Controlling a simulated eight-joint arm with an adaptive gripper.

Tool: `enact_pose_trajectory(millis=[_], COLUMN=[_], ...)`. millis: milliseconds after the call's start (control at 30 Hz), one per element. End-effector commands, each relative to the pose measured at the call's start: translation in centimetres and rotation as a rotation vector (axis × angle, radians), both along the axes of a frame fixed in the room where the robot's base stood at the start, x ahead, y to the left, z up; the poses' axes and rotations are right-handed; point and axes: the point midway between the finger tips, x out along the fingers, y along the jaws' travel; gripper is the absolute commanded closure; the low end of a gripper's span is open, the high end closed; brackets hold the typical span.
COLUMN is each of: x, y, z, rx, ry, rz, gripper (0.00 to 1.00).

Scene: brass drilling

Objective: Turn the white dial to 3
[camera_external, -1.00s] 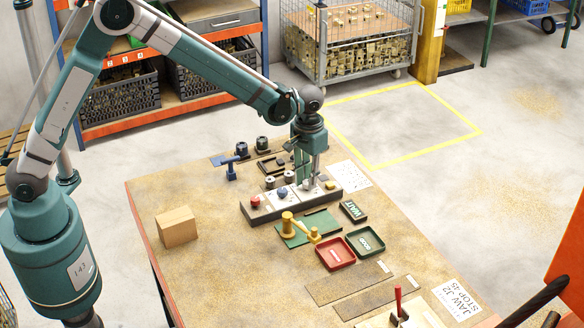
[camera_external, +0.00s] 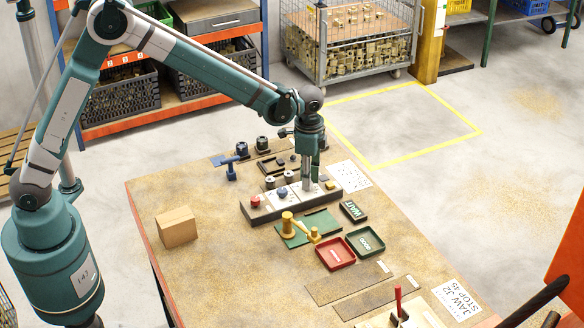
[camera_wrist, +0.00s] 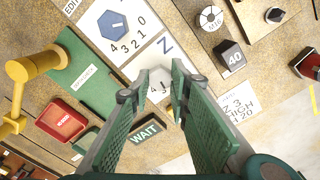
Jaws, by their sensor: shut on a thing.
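The white dial (camera_wrist: 156,82) is a pale knob on a white panel in the wrist view, partly covered by my fingers. My gripper (camera_wrist: 161,72) points down with one finger on each side of it, shut on it. Most of the dial's number scale is hidden; I cannot tell which number it points to. In the external view my gripper (camera_external: 308,184) is at the right part of the control box (camera_external: 262,212), and the white dial cannot be made out there.
A blue dial (camera_wrist: 112,25) with its own number scale is beside it. A yellow-handled device (camera_external: 288,224) on a green plate, a red tray (camera_external: 336,254) and a green tray (camera_external: 365,242) are near the box. A cardboard box (camera_external: 177,227) is on the left.

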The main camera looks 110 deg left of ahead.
Motion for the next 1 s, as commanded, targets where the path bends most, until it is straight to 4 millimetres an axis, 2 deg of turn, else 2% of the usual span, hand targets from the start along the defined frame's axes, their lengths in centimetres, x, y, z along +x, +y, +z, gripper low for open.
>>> enact_pose_trajectory(millis=[200,433,1000], x=[-0.01,-0.01,0.01], y=[-0.05,-0.06,-0.07], z=[-0.07,-0.02,0.02], rx=[0.0,0.0,0.0], ry=[0.0,0.0,0.0], rz=[-0.175,-0.293,-0.34], gripper=[0.93,0.93,0.93])
